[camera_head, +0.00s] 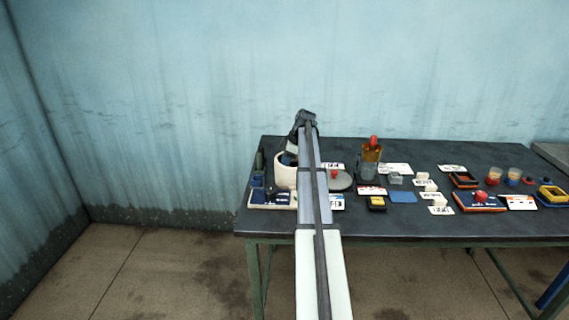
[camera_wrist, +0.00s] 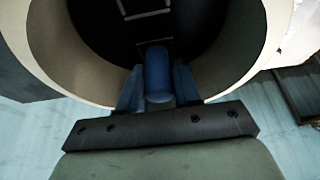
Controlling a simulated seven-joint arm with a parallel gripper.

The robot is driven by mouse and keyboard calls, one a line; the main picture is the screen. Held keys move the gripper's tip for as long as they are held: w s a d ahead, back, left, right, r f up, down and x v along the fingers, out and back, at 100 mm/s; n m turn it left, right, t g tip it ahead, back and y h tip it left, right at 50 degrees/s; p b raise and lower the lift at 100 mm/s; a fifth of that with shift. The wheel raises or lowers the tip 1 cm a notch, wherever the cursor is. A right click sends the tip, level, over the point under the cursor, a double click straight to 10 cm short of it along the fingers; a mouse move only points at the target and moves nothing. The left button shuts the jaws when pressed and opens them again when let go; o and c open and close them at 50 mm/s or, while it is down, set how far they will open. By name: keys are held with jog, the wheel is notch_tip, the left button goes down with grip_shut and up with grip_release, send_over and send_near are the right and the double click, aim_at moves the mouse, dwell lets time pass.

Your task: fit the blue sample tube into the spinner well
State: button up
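The blue sample tube (camera_wrist: 158,72) is between the two fingers of my gripper (camera_wrist: 158,84), which close against its sides. The spinner is a cream round housing (camera_wrist: 240,50) with a dark interior, and the tube and fingertips overlap its near rim in the wrist view. Pale line marks show inside it. I cannot make out the well or tell how deep the tube sits. In the camera_head view the spinner (camera_head: 284,177) stands at the table's left end, partly hidden by my arm. My gripper (camera_head: 291,158) is at its top, and the tube is not clear there.
The dark table (camera_head: 400,225) carries a grey round plate (camera_head: 341,182) just right of the spinner. Further right are an amber bottle with a red top (camera_head: 371,158), a blue pad (camera_head: 403,197), a red-knobbed box (camera_head: 481,199) and several labels. A dark green bottle (camera_head: 260,161) stands left.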

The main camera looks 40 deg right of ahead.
jog(key=shift+s+a+f, duration=0.2)
jog(key=shift+s+f, duration=0.05)
jog(key=shift+f, duration=0.3)
jog(key=shift+r, duration=0.4)
jog(key=v, duration=1.2)
jog(key=shift+w+d+r, duration=0.15)
jog(key=shift+w+r, duration=0.2)
